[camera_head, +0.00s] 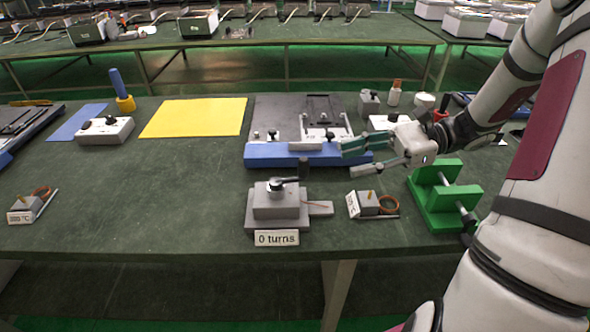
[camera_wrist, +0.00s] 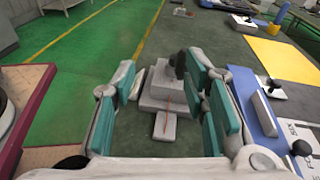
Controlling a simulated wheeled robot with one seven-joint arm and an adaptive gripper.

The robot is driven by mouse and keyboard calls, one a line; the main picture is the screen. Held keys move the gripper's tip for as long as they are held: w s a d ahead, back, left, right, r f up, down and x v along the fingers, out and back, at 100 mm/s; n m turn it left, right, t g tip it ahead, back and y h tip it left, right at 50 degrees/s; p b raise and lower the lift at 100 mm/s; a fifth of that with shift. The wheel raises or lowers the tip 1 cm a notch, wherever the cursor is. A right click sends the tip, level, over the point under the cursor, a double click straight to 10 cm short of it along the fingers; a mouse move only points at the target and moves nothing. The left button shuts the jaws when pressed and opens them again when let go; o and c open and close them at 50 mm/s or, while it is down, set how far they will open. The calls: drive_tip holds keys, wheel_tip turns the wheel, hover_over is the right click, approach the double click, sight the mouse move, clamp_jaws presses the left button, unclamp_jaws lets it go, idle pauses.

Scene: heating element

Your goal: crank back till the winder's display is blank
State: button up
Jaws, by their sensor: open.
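The winder (camera_head: 275,204) is a grey stepped block on the green table near its front edge. It has a dark crank (camera_head: 283,182) on top, with its knob standing up at the right end. The display (camera_head: 277,239) on its front reads "0 turns". My gripper (camera_head: 352,159) is open and empty, behind and to the right of the winder, apart from it. In the wrist view, the winder (camera_wrist: 160,98) appears between the teal finger pads, farther out, with the dark crank knob (camera_wrist: 180,64) beside the right pad. A thin reddish wire lies on the winder's side ledge.
A blue-edged fixture (camera_head: 300,156) stands just behind the winder. To the right are a small grey block with a copper coil (camera_head: 368,204) and a green stand (camera_head: 442,196). A yellow sheet (camera_head: 195,118) lies at back left.

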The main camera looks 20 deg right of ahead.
sight(304, 163)
drive_tip(key=w+d+f+m+t+y+b, duration=0.1)
drive_tip(key=w+d+f+m+t+b, duration=0.1)
drive_tip(key=d+f+m+t, duration=0.15)
drive_tip(key=shift+n+g, duration=0.35)
drive_tip(key=shift+n, duration=0.1)
drive_tip(key=x, duration=1.3)
drive_tip(key=shift+s+a+r, duration=0.2)
drive_tip(key=shift+s+r, duration=0.05)
drive_tip(key=shift+r, duration=0.1)
drive_tip(key=shift+c, duration=0.2)
clamp_jaws()
